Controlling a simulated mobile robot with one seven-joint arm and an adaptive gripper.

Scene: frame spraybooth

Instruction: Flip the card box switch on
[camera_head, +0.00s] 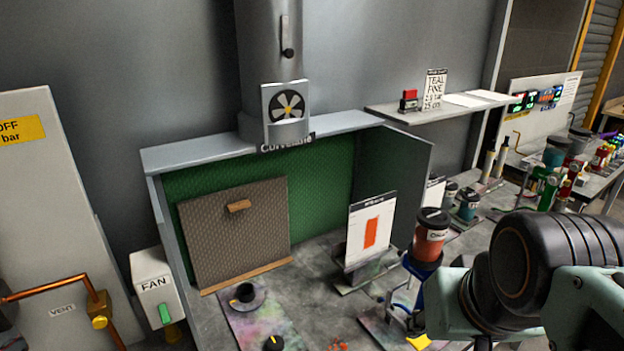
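No box labelled as a card box can be made out. A white box marked FAN (153,284) stands left of the spray booth, with a green switch lever (165,313) low on its front. I cannot tell whether that lever is on or off. A white card with an orange patch (370,230) stands upright on a dark stand inside the booth. Its small heading is not readable. My arm enters from the right edge, in front of the bench. My gripper is not in view.
The booth (153,165) has a green back wall and a brown board (237,262) leaning inside. Black knobs (245,292) sit on a paint-stained plate. An orange cup (431,238) stands on a blue holder beside my arm. A copper pipe (48,286) runs at lower left.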

